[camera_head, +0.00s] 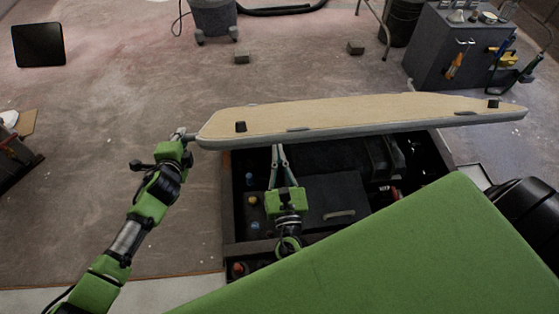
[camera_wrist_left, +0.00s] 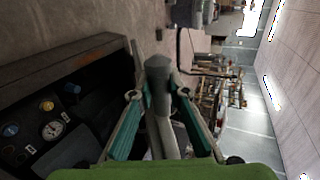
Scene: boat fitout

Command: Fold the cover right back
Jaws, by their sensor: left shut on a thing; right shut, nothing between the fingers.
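The cover (camera_head: 340,118) is a tan panel with a grey rim and black feet. In the head view it is raised and tilted over the far side of an open dark box (camera_head: 235,205). My left gripper (camera_head: 188,137) is shut on the cover's left end. In the left wrist view my left gripper (camera_wrist_left: 160,92) has its teal fingers on either side of the cover's grey edge (camera_wrist_left: 160,68). My right gripper (camera_head: 279,150) is shut and empty over the box's left part, its fingertips close below the cover's near rim. The cover's underside is hidden in the head view.
The box holds a dark panel with a handle (camera_head: 340,214) and several knobs; a gauge (camera_wrist_left: 52,129) shows in the left wrist view. A green surface (camera_head: 400,260) fills the lower right. A grey tool cabinet (camera_head: 455,50) stands at back right. The floor beyond the cover is mostly clear.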

